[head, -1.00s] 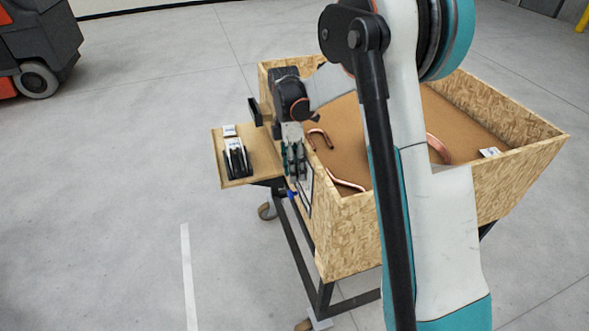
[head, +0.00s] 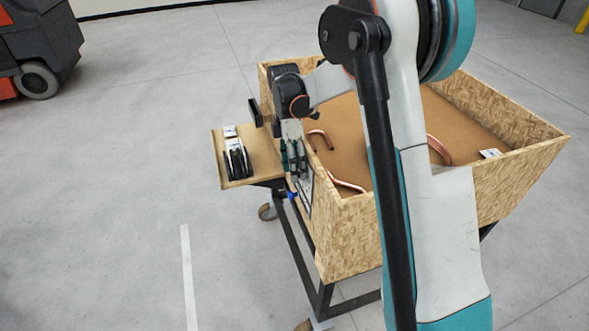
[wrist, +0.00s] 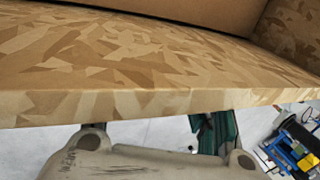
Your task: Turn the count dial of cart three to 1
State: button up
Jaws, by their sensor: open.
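The cart (head: 345,235) is an open chipboard bin on a dark wheeled frame. A pale, dark-edged panel (head: 306,196) hangs on its left outer wall, partly behind my gripper. A small blue part (head: 292,195) shows at the panel's lower left edge. I cannot make out the count dial or its numbers. My gripper (head: 294,160), with green and dark fingers, is open and points down close outside this wall, beside the panel. The wrist view shows the wall's top edge (wrist: 150,103) across the picture, with the gripper's grey body and a green finger below it. Contact cannot be told.
A wooden side shelf (head: 263,165) holds black-and-white items (head: 237,160). Bent copper tubes (head: 345,184) and a white card (head: 490,153) lie in the bin. A blue and yellow object (wrist: 292,150) shows at the wrist view's right. An orange-grey machine (head: 40,45) stands far left; floor between is clear.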

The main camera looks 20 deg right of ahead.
jog(key=v, duration=1.1)
jog(key=shift+r, duration=0.1)
jog(key=s+r+m+t, duration=0.5)
jog(key=s+r+m, duration=0.3)
jog(key=s, duration=0.5)
jog(key=s+f+m+t, duration=0.2)
jog(key=s+m+t, duration=0.1)
jog(key=s+m, duration=0.2)
jog(key=s+f+m+t, duration=0.2)
jog(key=s+m, duration=0.3)
jog(key=s, duration=0.4)
jog(key=shift+s+a+t, duration=0.35)
jog(key=shift+s+t, duration=0.05)
jog(key=shift+t, duration=0.1)
